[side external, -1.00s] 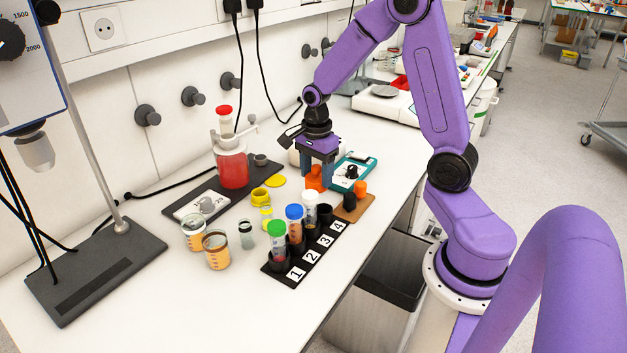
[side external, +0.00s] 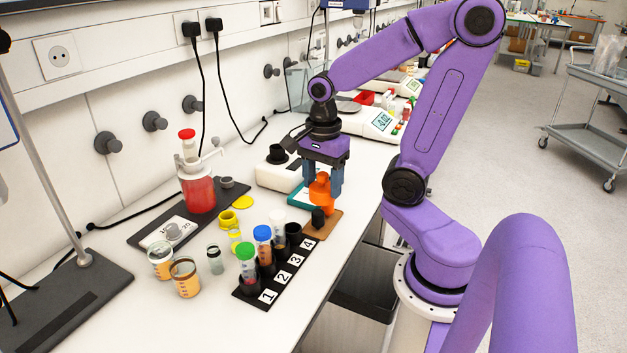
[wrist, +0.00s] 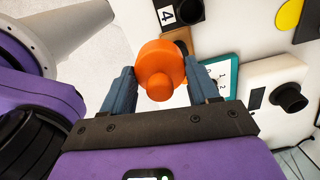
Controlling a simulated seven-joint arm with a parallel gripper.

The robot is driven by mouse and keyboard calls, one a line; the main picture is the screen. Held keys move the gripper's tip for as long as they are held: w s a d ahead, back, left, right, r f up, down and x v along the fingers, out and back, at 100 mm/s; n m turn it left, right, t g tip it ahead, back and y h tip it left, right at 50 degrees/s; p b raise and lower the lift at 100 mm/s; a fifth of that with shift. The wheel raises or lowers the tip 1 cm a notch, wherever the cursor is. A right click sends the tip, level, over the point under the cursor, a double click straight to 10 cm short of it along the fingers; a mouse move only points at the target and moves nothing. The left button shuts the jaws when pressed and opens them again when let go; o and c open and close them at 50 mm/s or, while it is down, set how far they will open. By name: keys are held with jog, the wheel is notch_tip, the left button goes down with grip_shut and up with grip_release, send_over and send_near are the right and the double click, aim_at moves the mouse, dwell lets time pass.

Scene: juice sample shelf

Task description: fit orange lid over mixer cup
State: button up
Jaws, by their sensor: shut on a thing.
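The orange lid (side external: 320,188), round with a small knob, is held between the fingers of my gripper (side external: 321,190). In the wrist view, the lid (wrist: 163,65) sits between the blue fingertips of my gripper (wrist: 163,80), with its knob towards the camera. The black mixer cup (side external: 277,154) is on top of the white mixer box, left of and behind my gripper in the side view. The cup (wrist: 289,97) is to the right of the lid in the wrist view, its top uncovered. The lid is clear of the cup.
A teal device (side external: 299,194) lies beside the mixer (side external: 275,177). A numbered rack (side external: 278,275) with capped tubes stands in front.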

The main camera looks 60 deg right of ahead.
jog(key=shift+w+r, duration=0.15)
jog(key=shift+r, duration=0.15)
jog(key=w+d+r, duration=0.2)
jog(key=w+d, duration=0.1)
jog(key=w, duration=0.3)
jog(key=w+d+r, duration=0.2)
jog(key=w, duration=0.4)
jog(key=w+d+m, duration=0.1)
jog(key=w+d, duration=1)
jog(key=d, duration=0.3)
jog(key=shift+w+f, duration=0.2)
jog(key=shift+f, duration=2.4)
jog(key=shift+f, duration=1.7)
jog(key=o, duration=1.1)
notch_tip(320, 180, up, 18)
jog(key=shift+f, duration=0.25)
